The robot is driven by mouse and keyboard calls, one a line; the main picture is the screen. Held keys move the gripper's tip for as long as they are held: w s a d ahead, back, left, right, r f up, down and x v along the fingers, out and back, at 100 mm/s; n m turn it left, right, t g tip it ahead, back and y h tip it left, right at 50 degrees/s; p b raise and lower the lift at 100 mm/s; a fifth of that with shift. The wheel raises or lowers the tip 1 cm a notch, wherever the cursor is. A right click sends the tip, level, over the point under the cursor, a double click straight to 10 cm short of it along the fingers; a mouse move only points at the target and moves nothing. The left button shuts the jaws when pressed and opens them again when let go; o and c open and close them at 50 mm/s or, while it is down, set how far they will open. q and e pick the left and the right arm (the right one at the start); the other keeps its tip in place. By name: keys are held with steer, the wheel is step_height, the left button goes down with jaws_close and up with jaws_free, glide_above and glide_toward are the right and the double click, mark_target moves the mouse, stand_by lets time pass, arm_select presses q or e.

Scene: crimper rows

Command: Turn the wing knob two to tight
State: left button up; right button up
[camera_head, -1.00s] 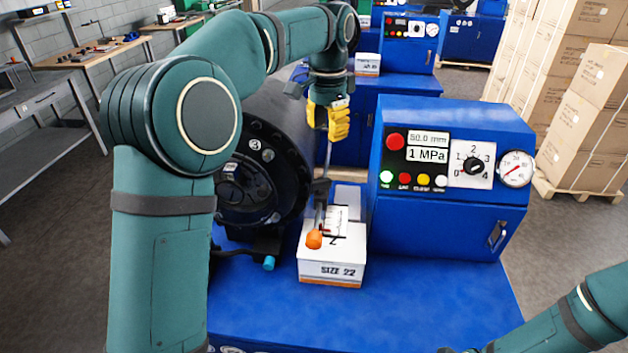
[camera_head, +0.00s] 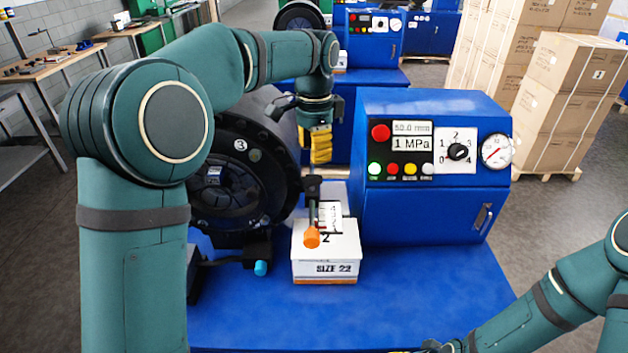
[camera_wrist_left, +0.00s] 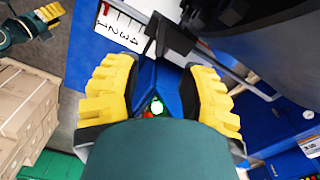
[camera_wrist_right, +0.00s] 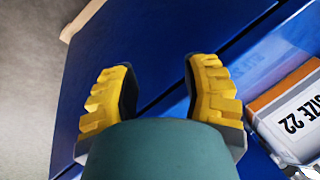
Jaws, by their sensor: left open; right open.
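I cannot tell for sure which part is the wing knob. A dark knob sits on the white 0-to-4 dial (camera_head: 458,151) of the blue control box. An orange-tipped lever (camera_head: 311,238) stands in front of the black crimper head (camera_head: 240,180), beside a white scale plate (camera_head: 335,216). A figure 2 shows near the lever. My left gripper (camera_head: 320,147) is above the black bracket (camera_head: 312,185), apart from it. The left wrist view shows its fingers (camera_wrist_left: 158,95) open and empty, with a numbered plate (camera_wrist_left: 122,28) beyond. My right gripper (camera_wrist_right: 160,90) is open and empty over the blue bench.
A white box marked SIZE 22 (camera_head: 325,268) sits on the blue bench (camera_head: 400,310) below the lever. A cyan knob (camera_head: 261,268) is left of it. The control box (camera_head: 430,220) stands at right, with gauge (camera_head: 497,150). The bench front right is clear.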

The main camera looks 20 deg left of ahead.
mark_target(314, 177)
arm_select(q)
step_height(314, 177, down, 8)
steer(key=shift+r+b, duration=0.1)
steer(key=shift+b, duration=0.3)
jaws_close()
